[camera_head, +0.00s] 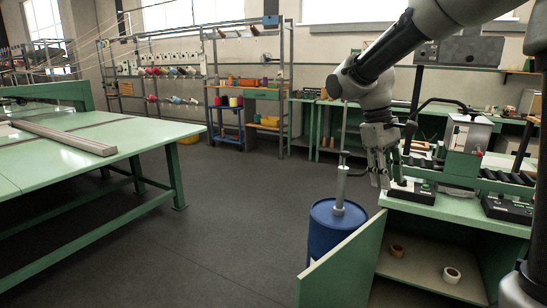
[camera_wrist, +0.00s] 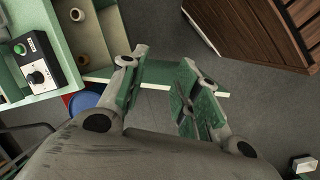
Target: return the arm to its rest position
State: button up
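My gripper (camera_head: 381,166) hangs from my arm at the right of the head view, fingers pointing down, in front of the green workbench (camera_head: 447,206). In the wrist view my gripper (camera_wrist: 161,90) has its two fingers spread with a clear gap between them and nothing held. Below the fingers in that view are the top edge of the open green cabinet door (camera_wrist: 208,95) and grey floor. My arm is bent, coming in from the upper right of the head view.
A blue drum (camera_head: 335,232) with a pump stands left of the cabinet door. Rolls of tape (camera_head: 451,275) lie inside the cabinet. A control box (camera_wrist: 38,70) sits on the bench. A green table (camera_head: 95,145) stands left; the floor (camera_head: 230,220) between is clear.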

jog(key=s+d+r+m+t+y, duration=0.1)
jog(key=s+d+m+t, duration=0.2)
jog(key=s, duration=0.7)
jog(key=s+d+r+m+t+y, duration=0.1)
jog(key=s+d, duration=0.4)
jog(key=s, duration=0.5)
jog(key=shift+s+d+r+m+t+y, duration=0.2)
jog(key=shift+d+m+t+y, duration=0.1)
jog(key=shift+m+t, duration=0.65)
jog(key=shift+d, duration=0.1)
